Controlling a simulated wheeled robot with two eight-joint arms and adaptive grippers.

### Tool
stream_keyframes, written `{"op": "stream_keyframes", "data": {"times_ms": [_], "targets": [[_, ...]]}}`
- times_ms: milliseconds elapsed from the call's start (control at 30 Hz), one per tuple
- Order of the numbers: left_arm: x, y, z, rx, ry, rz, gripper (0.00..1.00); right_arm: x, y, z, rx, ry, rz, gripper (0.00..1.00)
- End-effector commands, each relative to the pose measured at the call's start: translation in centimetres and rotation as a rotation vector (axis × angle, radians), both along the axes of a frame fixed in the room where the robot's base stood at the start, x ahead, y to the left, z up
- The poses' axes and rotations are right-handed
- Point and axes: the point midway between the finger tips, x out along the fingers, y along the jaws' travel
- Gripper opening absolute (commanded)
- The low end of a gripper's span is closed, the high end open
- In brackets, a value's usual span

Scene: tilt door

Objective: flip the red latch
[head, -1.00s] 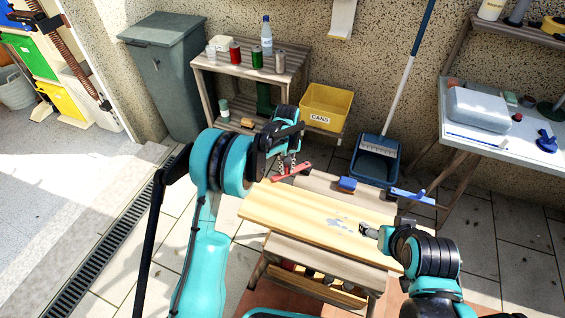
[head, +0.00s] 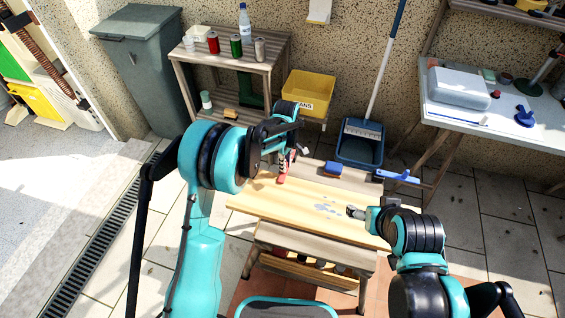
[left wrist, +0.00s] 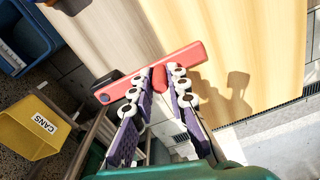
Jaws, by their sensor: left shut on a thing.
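The red latch (head: 283,172) is a short bar at the left end of the wooden bench top (head: 262,200). In the left wrist view the red latch (left wrist: 188,59) lies slanted across the pale wood, with a short red tab between my fingers. My left gripper (left wrist: 161,77) is shut on that tab. In the head view my left gripper (head: 291,157) is at the latch's far end, and my wrist partly hides it. My right gripper (head: 355,212) hovers near the bench's right side, apart from the latch; its fingers are too small to judge.
A blue latch (head: 398,177) is at the bench's right end. A blue block (head: 333,168) lies between the latches. Behind are a yellow CANS bin (head: 309,90), a blue dustpan (head: 360,147) and a shelf with cans (head: 236,46). Free floor lies left.

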Motion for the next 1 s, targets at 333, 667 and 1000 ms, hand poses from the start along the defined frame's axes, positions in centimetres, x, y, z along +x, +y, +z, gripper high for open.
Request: {"op": "stream_keyframes", "data": {"times_ms": [333, 667, 1000], "targets": [[-0.06, -0.26, -0.02, -0.001, 0.000, 0.025, 0.00, 0.01, 0.00, -0.01, 0.000, 0.000, 0.000, 0.73], [-0.06, -0.28, -0.02, -0.001, 0.000, 0.023, 0.36, 0.00, 0.00, -0.01, 0.000, 0.000, 0.000, 0.73], [-0.03, -0.24, 0.48, 0.000, 0.000, 0.024, 0.36, 0.00, 0.00, 0.00, 0.000, 0.000, 0.000, 0.73]]}}
